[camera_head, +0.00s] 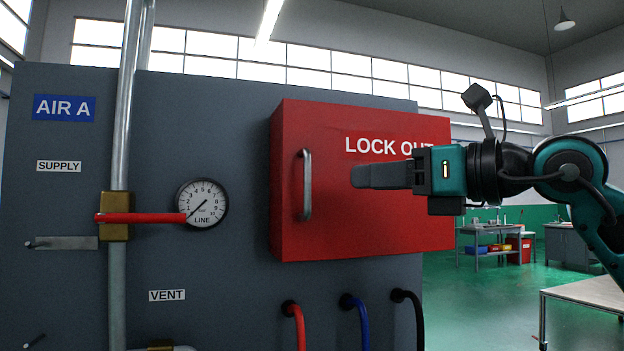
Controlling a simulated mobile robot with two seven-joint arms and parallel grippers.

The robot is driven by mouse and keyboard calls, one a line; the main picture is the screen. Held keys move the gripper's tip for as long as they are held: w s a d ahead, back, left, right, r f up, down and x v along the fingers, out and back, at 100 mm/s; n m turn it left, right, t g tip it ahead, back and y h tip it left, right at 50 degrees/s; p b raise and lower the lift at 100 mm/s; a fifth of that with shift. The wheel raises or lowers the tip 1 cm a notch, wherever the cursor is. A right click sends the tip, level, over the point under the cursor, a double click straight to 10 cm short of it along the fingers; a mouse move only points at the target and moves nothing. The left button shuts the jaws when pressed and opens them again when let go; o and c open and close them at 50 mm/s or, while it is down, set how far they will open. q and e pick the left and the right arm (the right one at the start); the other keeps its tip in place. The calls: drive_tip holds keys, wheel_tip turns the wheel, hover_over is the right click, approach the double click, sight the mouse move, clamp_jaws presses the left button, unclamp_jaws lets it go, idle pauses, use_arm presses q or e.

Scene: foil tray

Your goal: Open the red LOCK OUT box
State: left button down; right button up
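The red LOCK OUT box (335,222) is fixed to the grey panel, and its front door looks closed. A vertical metal handle (307,185) sits near the left edge of the door. My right gripper (354,176) comes in from the right in front of the door, pointing left. Its fingertips are to the right of the handle, apart from it in the picture. The fingers are seen side-on and overlap, so their opening cannot be made out. The gripper and arm hide part of the door and the end of its lettering. My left gripper is not in view.
On the grey panel (50,275) left of the box are a round gauge (202,203), a vertical pipe (127,90) and a red lever (145,218). Red, blue (358,320) and black hoses leave the panel below the box. A pale table (590,293) stands at lower right.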

sight(310, 181)
drive_tip(key=p+x, duration=0.2)
drive_tip(key=x, duration=0.8)
drive_tip(key=shift+w+a, duration=0.1)
drive_tip(key=shift+a, duration=0.05)
clamp_jaws()
